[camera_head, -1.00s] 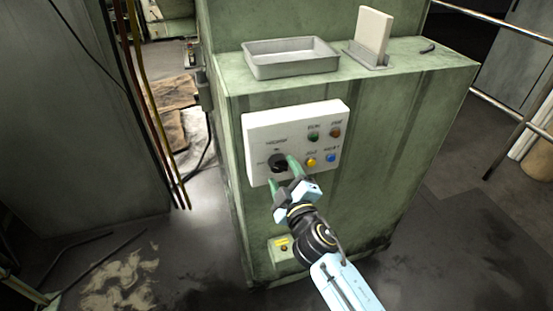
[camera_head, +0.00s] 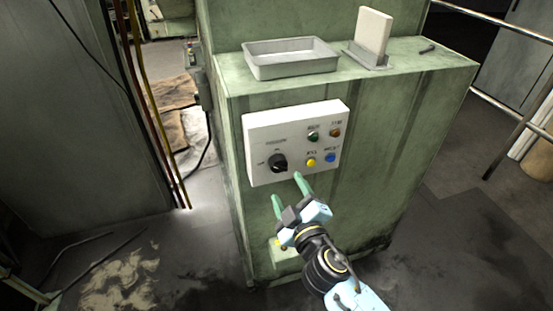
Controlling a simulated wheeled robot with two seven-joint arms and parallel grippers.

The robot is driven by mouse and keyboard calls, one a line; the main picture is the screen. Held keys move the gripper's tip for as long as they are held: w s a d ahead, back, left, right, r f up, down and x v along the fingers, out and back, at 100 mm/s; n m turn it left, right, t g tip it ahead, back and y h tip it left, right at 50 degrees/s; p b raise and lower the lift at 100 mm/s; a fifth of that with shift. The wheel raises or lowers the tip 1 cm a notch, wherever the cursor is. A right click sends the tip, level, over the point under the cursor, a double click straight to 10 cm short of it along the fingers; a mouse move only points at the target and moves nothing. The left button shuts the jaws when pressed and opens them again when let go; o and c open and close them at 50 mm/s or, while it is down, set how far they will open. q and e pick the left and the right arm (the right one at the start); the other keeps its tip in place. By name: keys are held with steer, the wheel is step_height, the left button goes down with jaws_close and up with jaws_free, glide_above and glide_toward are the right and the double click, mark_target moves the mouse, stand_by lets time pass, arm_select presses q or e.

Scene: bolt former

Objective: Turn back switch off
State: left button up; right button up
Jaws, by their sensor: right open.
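The black rotary switch (camera_head: 278,163) sits at the left of the white control panel (camera_head: 260,132) on the front of the green machine. It is in full view, with its pale mark toward the left. My right gripper (camera_head: 287,189) is open and empty, with its green fingers apart. It is just below the panel's lower edge, below the switch and apart from it. My left gripper is not in view.
Green, brown, yellow and blue buttons (camera_head: 331,157) are to the right of the switch. A grey tray (camera_head: 292,70) and a white block in a holder (camera_head: 373,34) stand on the machine's top. Yellow and red cables (camera_head: 150,110) hang at the left.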

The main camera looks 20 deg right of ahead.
mark_target(280, 169)
steer(key=w+m, duration=0.1)
steer(key=w, duration=0.3)
steer(key=w+m, duration=0.1)
steer(key=w, duration=0.3)
steer(key=shift+w+d+m+p, duration=0.15)
steer(key=shift+m+p, duration=0.15)
steer(key=shift+p, duration=0.05)
steer(key=m, duration=0.3)
steer(key=shift+s+f+b, duration=0.1)
steer(key=shift+s+b, duration=0.1)
steer(key=shift+b, duration=0.1)
steer(key=shift+f+m+b, duration=0.15)
steer(key=shift+m+b, duration=0.9)
steer(key=shift+m, duration=0.15)
steer(key=shift+m+b, duration=0.4)
steer(key=shift+m, duration=0.3)
steer(key=shift+r, duration=0.25)
